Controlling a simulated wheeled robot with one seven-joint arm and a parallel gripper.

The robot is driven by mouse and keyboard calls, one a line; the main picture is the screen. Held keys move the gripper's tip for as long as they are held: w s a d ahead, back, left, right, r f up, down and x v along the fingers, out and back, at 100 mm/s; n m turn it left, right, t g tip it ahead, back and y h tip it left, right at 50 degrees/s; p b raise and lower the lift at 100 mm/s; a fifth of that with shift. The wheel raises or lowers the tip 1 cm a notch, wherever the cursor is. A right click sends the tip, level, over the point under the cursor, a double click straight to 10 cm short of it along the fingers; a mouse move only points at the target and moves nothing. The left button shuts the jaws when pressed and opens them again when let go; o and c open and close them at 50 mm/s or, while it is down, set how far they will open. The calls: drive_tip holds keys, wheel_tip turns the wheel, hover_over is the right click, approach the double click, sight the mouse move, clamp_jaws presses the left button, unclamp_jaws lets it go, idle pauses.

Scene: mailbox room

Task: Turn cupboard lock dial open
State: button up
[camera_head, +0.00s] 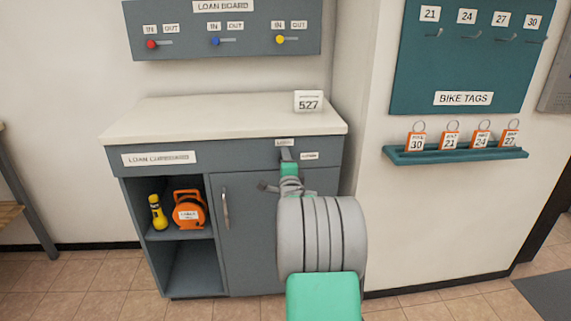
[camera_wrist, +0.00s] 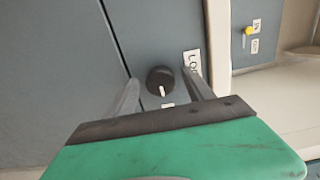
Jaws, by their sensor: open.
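The cupboard lock dial (camera_wrist: 160,79) is a round black knob with a white pointer mark, seen in the wrist view. The mark points toward the bottom of that view. My gripper (camera_wrist: 160,84) is open, with one grey finger on each side of the dial; I cannot tell whether they touch it. A white label starting "LO" (camera_wrist: 192,60) is beside the right finger, and a second label (camera_wrist: 168,105) is partly hidden. In the head view my gripper (camera_head: 287,154) is at the cupboard's upper front and hides the dial. The cupboard door (camera_head: 245,235) is closed.
The cupboard's pale top (camera_head: 210,115) carries a white "527" card (camera_head: 308,101). Open shelves at left hold a yellow torch (camera_head: 157,212) and an orange reel (camera_head: 188,209). A teal shelf (camera_head: 455,155) with tags is on the right wall. The loan board (camera_head: 222,28) hangs above.

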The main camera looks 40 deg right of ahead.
drive_tip(key=p+v, duration=0.1)
drive_tip(key=v, duration=0.6)
drive_tip(key=shift+s+a, duration=0.25)
drive_tip(key=shift+s, duration=0.1)
drive_tip(key=a+r+n+g+y+p, duration=0.2)
drive_tip(key=a+r+n+y+p, duration=0.3)
drive_tip(key=a+p, duration=0.45)
drive_tip(key=a+r+n+g+y+p, duration=0.2)
drive_tip(key=a+r+n+p, duration=0.5)
drive_tip(key=a, duration=0.6)
drive_tip(key=s+a+r+n+g+y+p, duration=0.1)
drive_tip(key=s+a+n+g+p, duration=0.3)
drive_tip(key=s, duration=0.6)
drive_tip(key=s+a+r+n+g+y+p, duration=0.2)
drive_tip(key=s+a+n+g+p, duration=0.1)
drive_tip(key=s+a+n, duration=0.6)
drive_tip(key=shift+s+a+r+g+p, duration=0.35)
drive_tip(key=shift+s+a+p, duration=0.3)
drive_tip(key=shift+a+p, duration=0.3)
